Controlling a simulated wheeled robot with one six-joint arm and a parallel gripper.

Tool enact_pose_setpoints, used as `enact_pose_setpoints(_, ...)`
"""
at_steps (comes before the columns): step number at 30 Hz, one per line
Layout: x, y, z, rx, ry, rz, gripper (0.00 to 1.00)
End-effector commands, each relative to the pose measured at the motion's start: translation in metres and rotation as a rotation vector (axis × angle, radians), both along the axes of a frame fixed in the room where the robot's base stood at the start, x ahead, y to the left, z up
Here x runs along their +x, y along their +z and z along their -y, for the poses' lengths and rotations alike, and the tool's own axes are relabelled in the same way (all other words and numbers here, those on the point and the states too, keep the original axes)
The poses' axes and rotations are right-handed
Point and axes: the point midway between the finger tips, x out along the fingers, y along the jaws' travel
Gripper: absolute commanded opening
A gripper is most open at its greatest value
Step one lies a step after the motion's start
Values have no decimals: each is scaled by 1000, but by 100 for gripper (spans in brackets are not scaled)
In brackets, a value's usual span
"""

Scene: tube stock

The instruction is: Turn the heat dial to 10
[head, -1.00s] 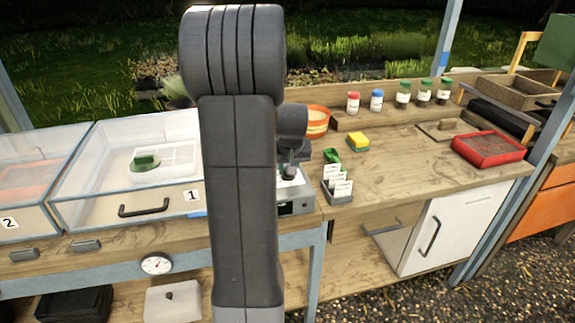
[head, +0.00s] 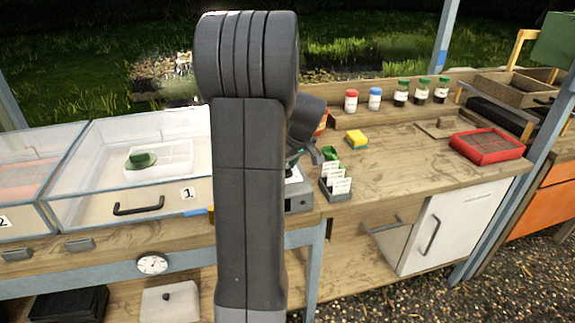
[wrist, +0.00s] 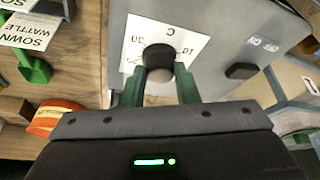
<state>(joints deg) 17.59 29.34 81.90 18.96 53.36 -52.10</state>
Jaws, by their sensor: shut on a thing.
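The heat dial (wrist: 158,58) is a dark round knob on a white label (wrist: 192,24) on a grey control box (wrist: 225,30). The label appears upside down in the wrist view, with a C and some numbers around the knob. I cannot read which number the dial points at. My gripper (wrist: 160,84) has its two green fingers on either side of the knob, shut on it.
A black switch (wrist: 241,71) marked ON sits beside the dial on the box. A card holder (head: 336,190) stands close to the box's right. The clear propagator marked 1 (head: 90,190) is at left. A yellow sponge (head: 357,137) lies behind; the right worktop is mostly clear.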

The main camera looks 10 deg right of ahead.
Motion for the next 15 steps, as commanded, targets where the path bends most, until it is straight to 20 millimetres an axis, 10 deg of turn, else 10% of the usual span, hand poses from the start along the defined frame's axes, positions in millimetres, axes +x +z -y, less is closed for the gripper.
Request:
enact_pose_setpoints(10,0,0,0,-1,3,-2,5)
enact_pose_setpoints(11,0,0,0,-1,3,-2,32)
enact_pose_setpoints(15,0,0,0,-1,3,-1,50)
